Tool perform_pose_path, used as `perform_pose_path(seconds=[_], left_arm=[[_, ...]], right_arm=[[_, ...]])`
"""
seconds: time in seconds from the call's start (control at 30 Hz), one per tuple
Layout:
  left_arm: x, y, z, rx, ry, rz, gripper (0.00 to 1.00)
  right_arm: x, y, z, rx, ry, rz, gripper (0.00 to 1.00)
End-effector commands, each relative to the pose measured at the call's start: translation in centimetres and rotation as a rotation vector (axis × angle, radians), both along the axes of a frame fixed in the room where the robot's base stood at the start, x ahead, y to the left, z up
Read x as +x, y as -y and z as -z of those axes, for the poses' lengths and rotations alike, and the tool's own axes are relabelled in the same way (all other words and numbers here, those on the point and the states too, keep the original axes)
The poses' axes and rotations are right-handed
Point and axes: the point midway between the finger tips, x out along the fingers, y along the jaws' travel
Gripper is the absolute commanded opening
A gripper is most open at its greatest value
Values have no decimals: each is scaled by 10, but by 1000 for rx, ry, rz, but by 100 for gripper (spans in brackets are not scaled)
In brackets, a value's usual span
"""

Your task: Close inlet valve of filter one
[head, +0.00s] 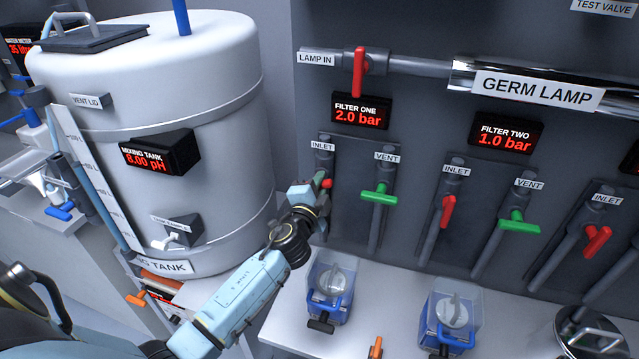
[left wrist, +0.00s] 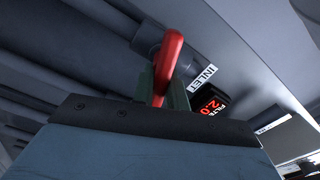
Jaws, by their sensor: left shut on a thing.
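The filter one inlet valve is under the INLET label (head: 322,146) on the left of the filter one panel. Only a bit of its red handle (head: 327,183) shows in the head view, behind my left gripper (head: 322,187). In the left wrist view the red handle (left wrist: 171,52) stands between the green fingers of the left gripper (left wrist: 165,88), which is shut on it. The handle's full angle to its pipe is hard to tell. The filter one display (head: 360,111) reads 2.0 bar. My right gripper is out of view.
The filter one vent has a green handle (head: 379,197) set crosswise, just right of my gripper. The filter two inlet has a red handle (head: 447,211). The large white mixing tank (head: 190,100) stands close on the left. Blue pumps (head: 330,288) sit on the bench below.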

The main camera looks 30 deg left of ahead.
Motion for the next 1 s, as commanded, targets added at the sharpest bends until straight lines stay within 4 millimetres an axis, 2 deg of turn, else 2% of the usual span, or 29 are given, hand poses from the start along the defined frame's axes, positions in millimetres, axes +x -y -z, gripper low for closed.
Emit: perform_pose_path(seconds=[0.4,1.0], left_arm=[[0,1,4,250,-61,0,0],[0,1,4,308,-75,0,0]], right_arm=[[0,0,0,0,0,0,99],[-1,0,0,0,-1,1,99]])
